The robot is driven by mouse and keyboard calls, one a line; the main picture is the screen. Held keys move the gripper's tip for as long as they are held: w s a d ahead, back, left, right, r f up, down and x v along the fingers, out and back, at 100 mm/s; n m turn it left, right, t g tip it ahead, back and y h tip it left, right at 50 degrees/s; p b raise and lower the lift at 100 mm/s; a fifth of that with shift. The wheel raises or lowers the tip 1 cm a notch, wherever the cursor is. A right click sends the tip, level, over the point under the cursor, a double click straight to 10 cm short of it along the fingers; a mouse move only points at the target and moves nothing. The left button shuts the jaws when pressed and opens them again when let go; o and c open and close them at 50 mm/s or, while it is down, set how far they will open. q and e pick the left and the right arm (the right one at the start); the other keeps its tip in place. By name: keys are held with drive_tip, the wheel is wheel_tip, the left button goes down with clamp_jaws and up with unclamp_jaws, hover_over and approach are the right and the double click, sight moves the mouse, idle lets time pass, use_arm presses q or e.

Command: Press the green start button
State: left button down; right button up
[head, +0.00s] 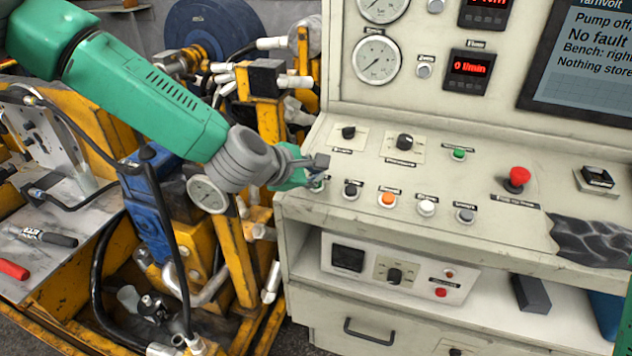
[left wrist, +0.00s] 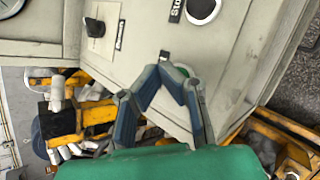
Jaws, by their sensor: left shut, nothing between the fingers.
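A green button (head: 317,185) sits at the left end of the lower button row on the sloped console panel (head: 335,210). It is partly hidden by my left gripper (head: 319,163). In the left wrist view the green button (left wrist: 182,72) shows just behind the fingertips (left wrist: 166,72), partly covered by them. My left gripper is shut and empty, its fingers meeting at the tips. Whether the tips touch the button I cannot tell. Another green button or lamp (head: 459,154) sits in the upper row. My right gripper is out of view.
Beside the green button is a dark button (head: 351,190), labelled Stop in the left wrist view (left wrist: 202,9). Orange (head: 388,199), white (head: 427,208) and grey (head: 465,215) buttons follow, with a red mushroom button (head: 517,179) further right. Yellow machinery (head: 262,130) stands left of the console.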

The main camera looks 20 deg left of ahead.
use_arm(q)
drive_tip(key=shift+f+b, duration=0.3)
drive_tip(key=shift+f, duration=0.1)
idle(0.4)
drive_tip(key=shift+r, duration=0.1)
drive_tip(key=shift+s+r+p, duration=0.1)
drive_tip(key=shift+r+p, duration=0.55)
drive_tip(key=shift+r, duration=0.1)
drive_tip(key=r+p, duration=0.2)
drive_tip(key=r, duration=0.1)
drive_tip(key=r+p, duration=0.2)
drive_tip(key=shift+s, duration=0.35)
idle(0.3)
drive_tip(key=shift+f, duration=0.1)
idle(0.3)
